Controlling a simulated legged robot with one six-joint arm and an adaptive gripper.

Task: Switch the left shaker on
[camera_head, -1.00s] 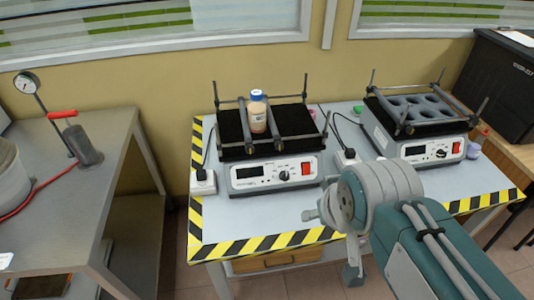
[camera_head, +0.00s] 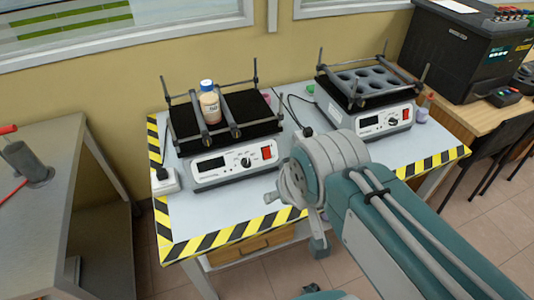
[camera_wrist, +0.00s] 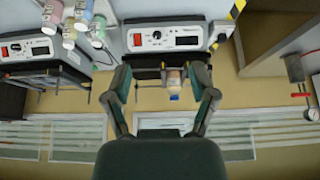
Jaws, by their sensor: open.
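The left shaker (camera_head: 222,166) is a white box with a dark display, a knob and a red switch (camera_head: 267,153) at the right of its front. A bottle (camera_head: 209,103) with a blue cap stands upright between the bars on its black top. The wrist view is upside down; there the left shaker (camera_wrist: 180,27) is at top centre, with its red switch (camera_wrist: 137,39) at the panel's left end. My gripper (camera_wrist: 160,68) is open and empty, its fingers spread in front of the shaker, apart from the switch as far as I can tell.
The right shaker (camera_head: 372,122) has a holed top and its own red switch. The table (camera_head: 225,205) has a yellow-black striped edge. A black machine (camera_head: 457,50) stands far right; a grey bench (camera_head: 40,215) is at left. Several small bottles (camera_wrist: 82,22) show in the wrist view.

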